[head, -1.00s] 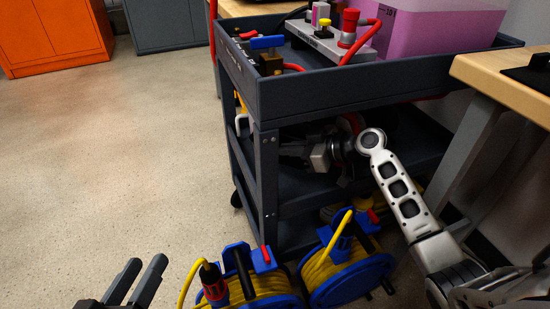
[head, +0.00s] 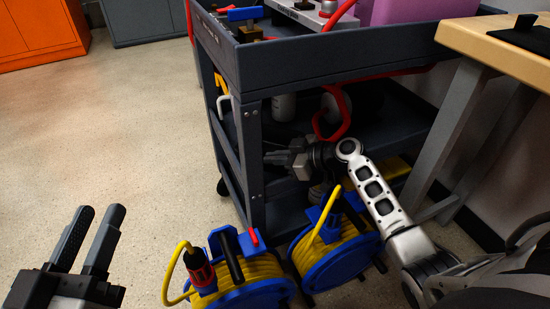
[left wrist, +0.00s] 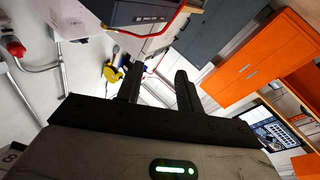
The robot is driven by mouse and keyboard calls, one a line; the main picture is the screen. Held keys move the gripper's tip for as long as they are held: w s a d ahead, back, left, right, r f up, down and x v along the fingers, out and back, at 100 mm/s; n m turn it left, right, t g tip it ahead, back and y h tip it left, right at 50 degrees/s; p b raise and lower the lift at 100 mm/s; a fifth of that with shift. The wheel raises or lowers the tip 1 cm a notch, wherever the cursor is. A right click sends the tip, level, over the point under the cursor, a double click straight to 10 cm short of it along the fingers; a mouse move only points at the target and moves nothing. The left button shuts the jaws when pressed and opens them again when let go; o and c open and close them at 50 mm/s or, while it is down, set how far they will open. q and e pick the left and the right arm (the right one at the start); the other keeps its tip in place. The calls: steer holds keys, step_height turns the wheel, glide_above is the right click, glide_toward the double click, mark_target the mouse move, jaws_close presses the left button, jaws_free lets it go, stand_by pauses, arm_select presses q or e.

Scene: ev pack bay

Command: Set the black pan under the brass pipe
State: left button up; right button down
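A brass-coloured fitting with a blue handle (head: 248,24) stands at the near left corner of the cart's top tray; I cannot tell whether it is the brass pipe. I cannot make out the black pan for sure; a dark rounded shape stands in shadow behind a red hose on the cart's middle shelf. My right gripper (head: 276,158) reaches in at the cart's open side, at shelf height; its fingers are small and dark, and I see nothing clearly held. My left gripper (head: 101,211) is open and empty over the floor left of the cart. Its parted fingers also show in the left wrist view (left wrist: 158,72).
The dark cart (head: 330,65) has a raised rim and corner posts. Two yellow cable reels with blue frames, a left one (head: 245,275) and a right one (head: 340,250), stand before it. A wooden bench (head: 480,38) is at right. The floor at left is clear.

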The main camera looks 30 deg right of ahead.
steer(key=c, duration=1.6)
jaws_free()
steer(key=shift+c, duration=0.2)
arm_select(q)
steer(key=shift+r, duration=0.1)
